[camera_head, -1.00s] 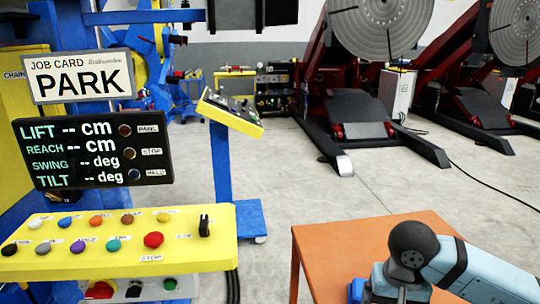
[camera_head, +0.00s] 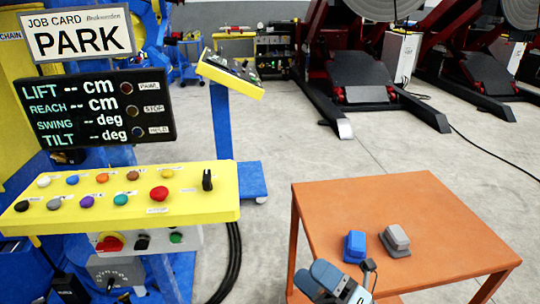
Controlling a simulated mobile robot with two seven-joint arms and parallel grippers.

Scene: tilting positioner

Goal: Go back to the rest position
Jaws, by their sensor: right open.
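A job card (camera_head: 80,33) at the upper left reads PARK. Below it, a dark display (camera_head: 95,108) shows LIFT, REACH, SWING and TILT with dashes in place of numbers. A yellow control panel (camera_head: 205,212) with several coloured buttons, a large red button (camera_head: 159,193) and a black lever switch (camera_head: 207,180) stands under the display. My right gripper (camera_head: 345,290) shows at the bottom edge by the near edge of the orange table, apart from the panel. It is open, with nothing seen between its fingers. My left gripper is out of view.
The orange table (camera_head: 440,220) at the lower right bears a blue block-like object (camera_head: 355,246) and a grey one (camera_head: 395,240). A second yellow console (camera_head: 230,75) stands on a blue post behind. Large dark-red positioners (camera_head: 365,75) stand at the back. Grey floor between is clear.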

